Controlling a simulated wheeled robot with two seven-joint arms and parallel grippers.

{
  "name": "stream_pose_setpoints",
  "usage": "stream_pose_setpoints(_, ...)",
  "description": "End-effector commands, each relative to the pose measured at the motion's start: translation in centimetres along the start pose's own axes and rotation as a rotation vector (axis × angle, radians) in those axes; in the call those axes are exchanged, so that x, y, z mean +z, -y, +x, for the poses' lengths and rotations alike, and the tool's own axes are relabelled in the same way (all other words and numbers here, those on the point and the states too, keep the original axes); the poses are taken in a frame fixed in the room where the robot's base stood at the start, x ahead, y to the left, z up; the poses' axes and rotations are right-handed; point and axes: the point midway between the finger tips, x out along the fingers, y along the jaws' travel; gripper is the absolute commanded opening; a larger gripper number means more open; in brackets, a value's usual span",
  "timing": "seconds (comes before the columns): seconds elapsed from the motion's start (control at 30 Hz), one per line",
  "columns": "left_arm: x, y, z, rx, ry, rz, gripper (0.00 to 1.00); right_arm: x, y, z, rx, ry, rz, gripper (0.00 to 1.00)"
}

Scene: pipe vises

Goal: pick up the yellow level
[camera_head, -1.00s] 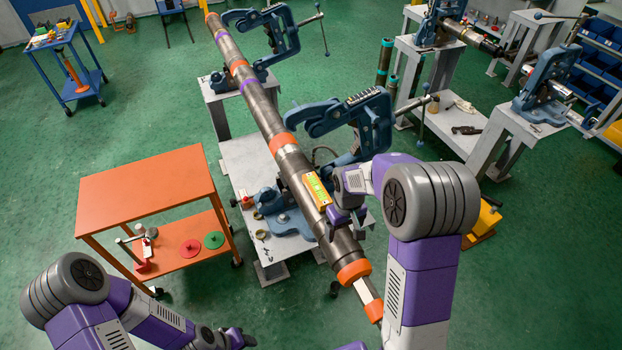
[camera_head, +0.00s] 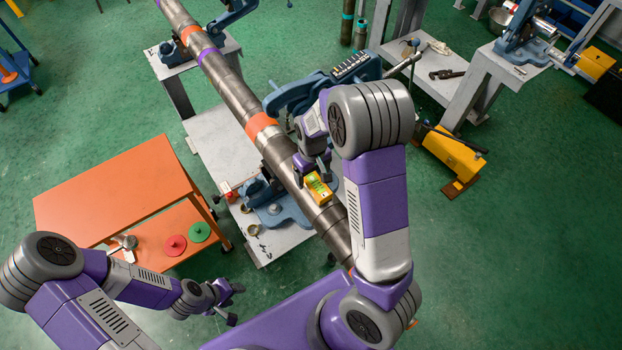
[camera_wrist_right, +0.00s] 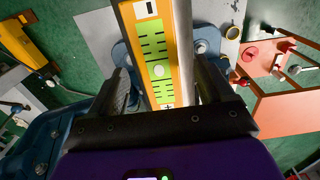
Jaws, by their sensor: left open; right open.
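The yellow level (camera_head: 319,190) with green markings lies along the top of the long dark pipe (camera_head: 236,96) in the head view. My right gripper (camera_head: 316,166) is at the far end of the level and hides that end. In the right wrist view the level (camera_wrist_right: 157,52) runs between the two open fingers of my right gripper (camera_wrist_right: 163,85). The fingers stand apart on either side, and I cannot tell whether either touches it. My left gripper (camera_head: 230,301) is open and empty over the floor at the lower left.
A blue vise (camera_head: 300,95) stands at the pipe, close to my right arm. An orange table (camera_head: 115,190) with red and green discs on its lower shelf is at the left. A yellow tool case (camera_head: 450,155) is on the floor at the right.

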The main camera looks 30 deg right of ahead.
Motion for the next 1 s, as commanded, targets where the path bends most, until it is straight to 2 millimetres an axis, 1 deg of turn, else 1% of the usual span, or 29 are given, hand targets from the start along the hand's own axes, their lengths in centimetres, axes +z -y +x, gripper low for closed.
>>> stream_pose_setpoints(0.03, 0.0, 0.0, 0.0, 0.0, -0.001, 0.0, 0.47, 0.0, -0.1, 1.0, 0.0, 0.005, 0.0, 0.81)
stream_pose_setpoints(0.1, 0.0, 0.0, 0.1, 0.0, -0.001, 0.0, 0.47, -0.1, -0.2, 2.1, 0.001, 0.004, 0.0, 0.81)
stream_pose_setpoints(0.2, 0.0, 0.1, 0.1, 0.0, -0.001, 0.0, 0.47, -0.1, -0.2, 3.1, 0.001, 0.002, 0.0, 0.81)
stream_pose_setpoints(0.3, 0.0, 0.1, 0.2, 0.0, -0.001, 0.0, 0.47, -0.1, -0.2, 3.5, 0.001, 0.0, 0.0, 0.81)
stream_pose_setpoints(0.5, -0.1, 0.0, 0.1, 0.0, -0.001, 0.0, 0.47, -0.2, -0.2, 3.5, 0.001, -0.001, 0.0, 0.81)
stream_pose_setpoints(0.67, -0.1, 0.0, 0.1, 0.0, -0.001, 0.0, 0.47, -0.1, -0.2, 3.5, 0.001, -0.001, 0.0, 0.56)
stream_pose_setpoints(0.9, 0.0, 0.0, 0.1, 0.0, -0.001, 0.0, 0.47, -0.2, -0.2, 3.5, 0.002, -0.001, 0.0, 0.2)
stream_pose_setpoints(0.97, 0.0, 0.0, 0.1, 0.0, -0.001, 0.0, 0.47, -0.2, -0.2, 3.5, 0.002, -0.001, 0.0, 0.1)
stream_pose_setpoints(1.0, 0.0, 0.0, 0.1, 0.0, -0.001, 0.0, 0.47, -0.2, -0.2, 3.4, 0.002, -0.002, 0.0, 0.08)
